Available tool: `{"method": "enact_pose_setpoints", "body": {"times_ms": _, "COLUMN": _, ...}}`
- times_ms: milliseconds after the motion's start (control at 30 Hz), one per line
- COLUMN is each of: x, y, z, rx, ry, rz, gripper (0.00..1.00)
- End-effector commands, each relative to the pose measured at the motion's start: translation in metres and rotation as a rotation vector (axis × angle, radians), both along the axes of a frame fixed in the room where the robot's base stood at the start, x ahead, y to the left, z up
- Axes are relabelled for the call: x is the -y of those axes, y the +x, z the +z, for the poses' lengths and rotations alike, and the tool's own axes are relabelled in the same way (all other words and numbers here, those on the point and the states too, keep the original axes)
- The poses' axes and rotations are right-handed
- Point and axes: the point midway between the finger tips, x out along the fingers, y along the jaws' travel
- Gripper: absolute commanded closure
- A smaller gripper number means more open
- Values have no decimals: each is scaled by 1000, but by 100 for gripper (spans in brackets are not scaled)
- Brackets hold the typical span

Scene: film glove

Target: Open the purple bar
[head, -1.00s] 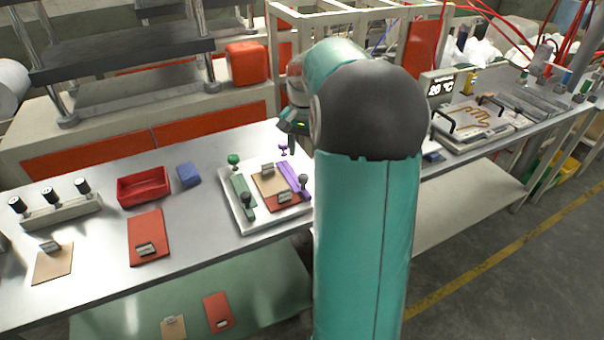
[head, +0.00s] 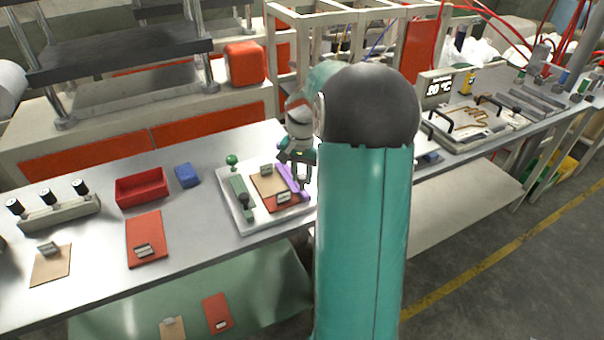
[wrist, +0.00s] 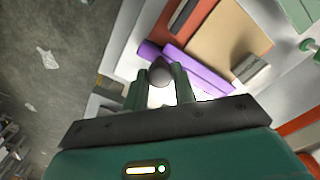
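The purple bar (head: 285,176) lies along the right side of a white plate (head: 232,213) on the metal table. It also shows in the wrist view (wrist: 200,75), just beyond my fingers. A dark rounded knob (wrist: 160,73) stands at the bar's near end. My gripper (head: 301,180) points down over that end and hides the knob in the head view. In the wrist view, my gripper (wrist: 161,80) is open, with one finger on each side of the knob. I cannot tell whether the fingers touch it.
A green bar (head: 239,190) with knobs lies on the plate's left side. A tan clipboard (head: 265,184) and a red one (head: 281,202) lie between the bars. A blue block (head: 187,175) and a red tray (head: 142,186) stand to the left.

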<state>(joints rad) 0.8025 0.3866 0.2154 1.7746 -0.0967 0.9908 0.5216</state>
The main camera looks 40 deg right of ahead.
Motion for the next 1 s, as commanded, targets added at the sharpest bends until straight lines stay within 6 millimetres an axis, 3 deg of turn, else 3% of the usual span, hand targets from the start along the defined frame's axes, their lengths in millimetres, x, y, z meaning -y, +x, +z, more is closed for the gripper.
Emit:
{"method": "enact_pose_setpoints", "body": {"times_ms": 67, "x": 0, "y": 0, "z": 0, "rx": 0, "ry": 0, "rz": 0, "gripper": 100}}
{"method": "enact_pose_setpoints", "body": {"times_ms": 267, "x": 4, "y": -1, "z": 0, "rx": 0, "ry": -1, "rz": -2, "gripper": 100}}
{"method": "enact_pose_setpoints", "body": {"times_ms": 533, "x": 38, "y": -11, "z": 0, "rx": 1, "ry": 0, "rz": -2, "gripper": 100}}
{"method": "enact_pose_setpoints", "body": {"times_ms": 767, "x": 39, "y": -11, "z": 1, "rx": 1, "ry": 0, "rz": 0, "gripper": 100}}
{"method": "enact_pose_setpoints", "body": {"times_ms": 800, "x": 39, "y": -11, "z": 1, "rx": 2, "ry": -1, "rz": 0, "gripper": 70}}
{"method": "enact_pose_setpoints", "body": {"times_ms": 900, "x": 39, "y": -11, "z": 1, "rx": 1, "ry": 0, "rz": 0, "gripper": 51}}
{"method": "enact_pose_setpoints", "body": {"times_ms": 1000, "x": 39, "y": -11, "z": 0, "rx": 0, "ry": -1, "rz": 0, "gripper": 51}}
